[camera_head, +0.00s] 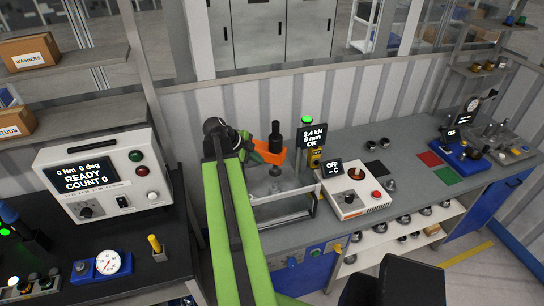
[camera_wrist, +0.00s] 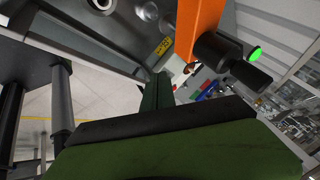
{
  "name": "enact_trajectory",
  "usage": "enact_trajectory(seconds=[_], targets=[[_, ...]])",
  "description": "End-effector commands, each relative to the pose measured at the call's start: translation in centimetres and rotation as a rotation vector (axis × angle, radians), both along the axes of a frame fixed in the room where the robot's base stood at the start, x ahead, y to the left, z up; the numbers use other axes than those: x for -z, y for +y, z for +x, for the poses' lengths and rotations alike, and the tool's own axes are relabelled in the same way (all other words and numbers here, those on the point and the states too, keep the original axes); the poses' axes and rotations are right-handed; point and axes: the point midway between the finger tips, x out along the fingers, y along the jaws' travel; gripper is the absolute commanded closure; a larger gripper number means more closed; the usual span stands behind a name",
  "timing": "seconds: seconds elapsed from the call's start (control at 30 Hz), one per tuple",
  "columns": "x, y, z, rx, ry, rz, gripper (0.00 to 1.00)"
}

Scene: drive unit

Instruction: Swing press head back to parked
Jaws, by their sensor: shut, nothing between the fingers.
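The press head is an orange arm (camera_head: 270,152) with a black upright cylinder (camera_head: 275,137), standing over a grey press base (camera_head: 280,187) on the bench. In the wrist view the orange arm (camera_wrist: 198,22) and the black cylinder (camera_wrist: 226,55) are large at the upper right. My gripper (camera_wrist: 158,85) is shut and empty, with its fingertips beyond the dark bar in the lower half of that view. In the head view my green arm reaches up to the left side of the press; my fingertips are hard to make out there.
A display (camera_head: 313,135) reading 2.4 kN, 6 mm, OK stands behind the press under a green lamp (camera_head: 307,119). A white control box (camera_head: 352,188) with a red button is to the right. A READY display unit (camera_head: 100,175) stands on the left bench.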

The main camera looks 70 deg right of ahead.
Motion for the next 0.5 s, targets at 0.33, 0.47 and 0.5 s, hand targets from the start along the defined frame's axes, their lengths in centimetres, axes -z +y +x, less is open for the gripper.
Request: enact_trajectory(seconds=[0.33, 0.47, 0.5], targets=[[6.1, -2.9, -2.2, -0.001, 0.000, 0.001, 1.00], [8.3, -4.2, -3.3, -0.002, -0.001, 0.002, 1.00], [8.9, -4.6, -3.6, -0.002, -0.002, 0.002, 1.00]])
